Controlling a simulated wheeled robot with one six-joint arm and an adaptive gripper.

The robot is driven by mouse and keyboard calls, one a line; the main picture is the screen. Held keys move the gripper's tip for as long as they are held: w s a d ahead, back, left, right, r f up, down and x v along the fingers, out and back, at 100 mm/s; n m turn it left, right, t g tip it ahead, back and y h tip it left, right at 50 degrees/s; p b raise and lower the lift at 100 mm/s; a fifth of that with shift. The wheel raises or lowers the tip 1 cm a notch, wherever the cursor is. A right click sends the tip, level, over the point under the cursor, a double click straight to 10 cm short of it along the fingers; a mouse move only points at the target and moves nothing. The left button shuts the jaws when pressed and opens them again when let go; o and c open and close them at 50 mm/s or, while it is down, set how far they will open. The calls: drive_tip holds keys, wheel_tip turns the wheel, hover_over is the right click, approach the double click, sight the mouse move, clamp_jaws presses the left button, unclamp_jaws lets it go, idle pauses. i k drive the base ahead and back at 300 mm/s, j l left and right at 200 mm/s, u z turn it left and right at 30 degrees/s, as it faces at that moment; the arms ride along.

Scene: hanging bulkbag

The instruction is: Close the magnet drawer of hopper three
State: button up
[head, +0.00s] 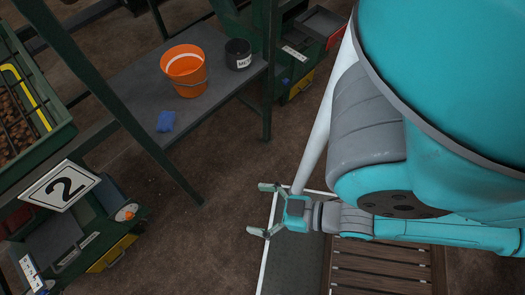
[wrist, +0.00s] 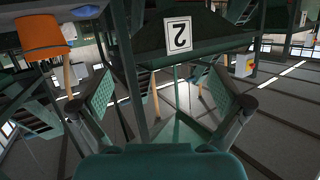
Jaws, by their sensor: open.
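My gripper (head: 262,210) is open and empty above the floor in the head view. Its two spread fingers also show in the wrist view (wrist: 160,92), with nothing between them. No sign with a 3 is in sight. A green unit (head: 272,40) at the top middle of the head view has a grey-topped drawer (head: 320,24) with a red front sticking out to the right. Its hopper number is not visible, so I cannot tell whether it is hopper three. My gripper is well apart from it, and my arm covers the area to its right.
A grey shelf (head: 140,85) carries an orange bucket (head: 186,72), a black pot (head: 238,54) and a blue cloth (head: 166,121). A number 2 sign (head: 62,186) marks the hopper at left, above a green drawer unit (head: 85,235). Brown floor (head: 215,165) lies clear between.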

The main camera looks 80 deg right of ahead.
sight(326, 26)
drive_tip(key=z, duration=2.6)
drive_tip(key=i+l, duration=0.05)
